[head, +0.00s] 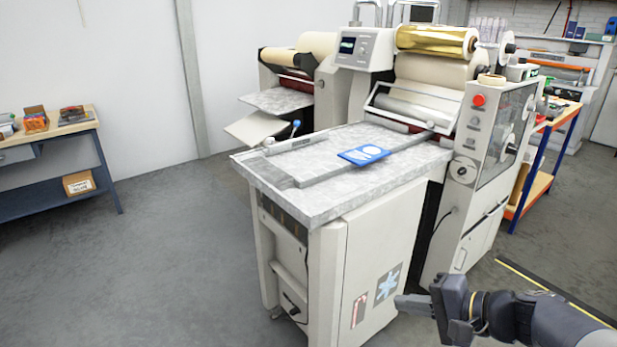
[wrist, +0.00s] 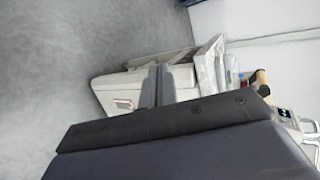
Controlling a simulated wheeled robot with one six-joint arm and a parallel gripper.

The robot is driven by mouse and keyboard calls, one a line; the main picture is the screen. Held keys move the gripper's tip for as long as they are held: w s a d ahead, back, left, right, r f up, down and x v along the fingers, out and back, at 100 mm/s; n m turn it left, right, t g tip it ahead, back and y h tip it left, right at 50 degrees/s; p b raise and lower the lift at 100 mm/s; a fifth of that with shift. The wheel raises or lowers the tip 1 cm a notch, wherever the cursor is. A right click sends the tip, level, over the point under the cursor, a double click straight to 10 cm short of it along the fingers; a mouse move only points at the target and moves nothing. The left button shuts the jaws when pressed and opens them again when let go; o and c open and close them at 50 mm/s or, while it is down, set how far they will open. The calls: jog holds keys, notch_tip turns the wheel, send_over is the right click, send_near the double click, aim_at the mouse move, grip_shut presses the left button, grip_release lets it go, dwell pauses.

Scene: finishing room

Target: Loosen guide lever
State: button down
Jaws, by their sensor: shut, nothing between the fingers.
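A small lever with a blue knob (head: 296,125) stands at the far left edge of the machine's grey feed table, near a long guide bar (head: 287,145). I take it for the guide lever; its exact tilt is too small to tell. My gripper (head: 401,303) is at the lower right of the head view, in front of the machine's white cabinet and far from the lever. Its fingers also show in the wrist view (wrist: 158,84), shut together with nothing between them.
The feed table (head: 375,193) juts toward me with a blue card (head: 363,155) on it. The laminating machine has a gold roll (head: 437,40) and a red button (head: 479,99). A workbench (head: 75,128) stands at left. The floor between bench and machine is clear.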

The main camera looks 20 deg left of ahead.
jog(key=w+r+m+t+y, duration=0.2)
jog(key=w+t+y, duration=0.1)
jog(key=w, duration=0.7)
jog(key=shift+w+d+r+m+t+b, duration=0.3)
jog(key=shift+d+r+t, duration=0.05)
jog(key=shift+t, duration=0.35)
